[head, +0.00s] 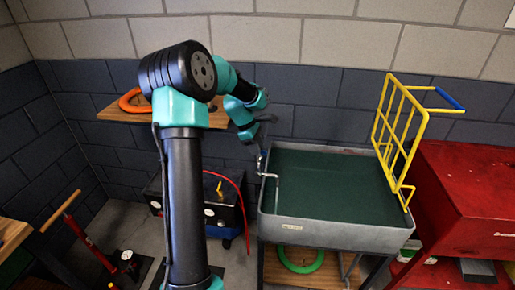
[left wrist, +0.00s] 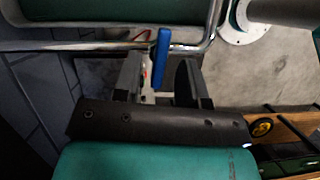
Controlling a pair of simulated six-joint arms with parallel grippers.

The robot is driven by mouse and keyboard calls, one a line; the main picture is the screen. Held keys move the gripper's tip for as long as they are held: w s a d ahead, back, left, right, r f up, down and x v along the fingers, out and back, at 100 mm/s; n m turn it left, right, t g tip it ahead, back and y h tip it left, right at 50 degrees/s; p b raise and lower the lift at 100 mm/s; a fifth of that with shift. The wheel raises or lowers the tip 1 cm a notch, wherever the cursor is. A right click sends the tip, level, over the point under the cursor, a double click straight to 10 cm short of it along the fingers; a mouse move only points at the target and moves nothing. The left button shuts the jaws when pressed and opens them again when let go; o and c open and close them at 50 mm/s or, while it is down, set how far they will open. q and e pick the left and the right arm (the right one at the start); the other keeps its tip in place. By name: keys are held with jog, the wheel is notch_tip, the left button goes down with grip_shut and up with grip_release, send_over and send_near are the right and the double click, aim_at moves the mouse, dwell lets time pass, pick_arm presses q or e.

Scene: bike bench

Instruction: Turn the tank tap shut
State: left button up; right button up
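The tank (head: 335,233) is a grey metal basin with dark green inside, on a stand at the middle right of the head view. Its tap is at the left rim, with a bent metal spout (head: 276,178). The tap's blue lever (left wrist: 160,58) shows in the left wrist view and is small and dark in the head view. My left gripper (head: 262,138) is above the tank's left edge at the tap. In the left wrist view its fingers (left wrist: 158,80) are apart, with the lever between their tips, nearer the left finger. Contact cannot be told. My right gripper is out of view.
A yellow wire rack (head: 400,140) stands at the tank's right, beside a red cabinet (head: 465,195). A black box (head: 222,212) with a red hose is left of the tank. A wooden shelf (head: 120,112) with an orange ring hangs behind my arm. A green ring (head: 300,266) lies below the tank.

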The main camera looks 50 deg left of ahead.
pick_arm(q)
jog(key=shift+d+f, duration=0.15)
jog(key=shift+f, duration=0.25)
jog(key=shift+c, duration=0.2)
grip_shut()
